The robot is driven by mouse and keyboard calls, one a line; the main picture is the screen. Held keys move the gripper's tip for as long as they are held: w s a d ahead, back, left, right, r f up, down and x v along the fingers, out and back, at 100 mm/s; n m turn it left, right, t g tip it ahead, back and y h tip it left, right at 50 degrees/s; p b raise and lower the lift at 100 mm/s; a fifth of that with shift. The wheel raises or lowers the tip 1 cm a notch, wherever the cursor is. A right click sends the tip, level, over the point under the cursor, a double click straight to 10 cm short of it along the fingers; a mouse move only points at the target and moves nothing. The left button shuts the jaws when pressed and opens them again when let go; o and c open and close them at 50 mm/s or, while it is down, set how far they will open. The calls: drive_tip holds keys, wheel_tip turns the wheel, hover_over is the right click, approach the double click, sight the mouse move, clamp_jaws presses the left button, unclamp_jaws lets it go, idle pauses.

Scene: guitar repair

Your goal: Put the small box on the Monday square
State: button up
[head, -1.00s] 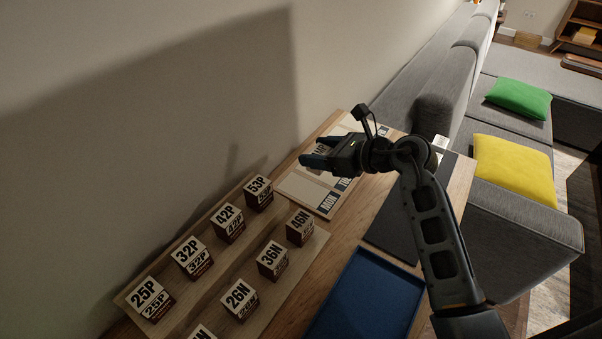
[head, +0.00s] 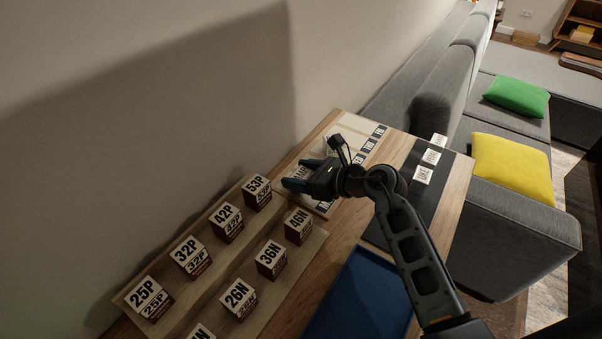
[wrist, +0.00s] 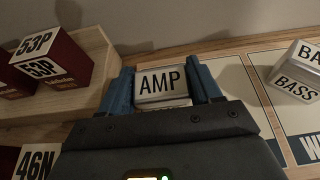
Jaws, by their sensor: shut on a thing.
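My gripper (head: 298,174) is shut on a small pale box marked AMP. The AMP box (wrist: 162,82) sits between the two blue fingers in the wrist view, label facing the camera. In the head view the box is partly hidden by the fingers. The weekday board (head: 352,127) lies on the table against the wall. The gripper is over its near end, around the Monday square (head: 321,207), whose dark label is partly covered by my gripper. I cannot tell whether the box touches the board.
A BASS box (wrist: 298,70) stands on the board to the right, by a label starting with W. A wooden stepped rack (head: 213,268) with several numbered boxes is close on the left. A blue tray (head: 362,290) and a dark mat (head: 402,196) with small white-labelled boxes (head: 423,174) lie to the right.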

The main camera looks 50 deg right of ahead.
drive_tip(key=o, duration=1.2)
drive_tip(key=shift+f, duration=0.1)
drive_tip(key=shift+s+r, duration=0.1)
drive_tip(key=shift+r, duration=0.1)
drive_tip(key=v, duration=1.1)
drive_tip(key=shift+s+r+b, duration=0.2)
drive_tip(key=shift+s+b, duration=0.1)
drive_tip(key=shift+s, duration=0.05)
drive_tip(key=s+a+r+m+t+y, duration=0.2)
drive_tip(key=s+a+r+m+t, duration=0.15)
drive_tip(key=a+m, duration=0.45)
drive_tip(key=s+a+r+m+t+y, duration=0.1)
drive_tip(key=s+a+r+m+t, duration=0.3)
drive_tip(key=a, duration=0.6)
drive_tip(key=s+a+m+g+h, duration=0.1)
drive_tip(key=s+m+g, duration=0.2)
drive_tip(key=m, duration=0.9)
drive_tip(key=s+a+m+g+h, duration=0.2)
drive_tip(key=s+m+g, duration=0.1)
drive_tip(key=s+m, duration=0.6)
drive_tip(key=m, duration=0.3)
drive_tip(key=shift+f, duration=0.4)
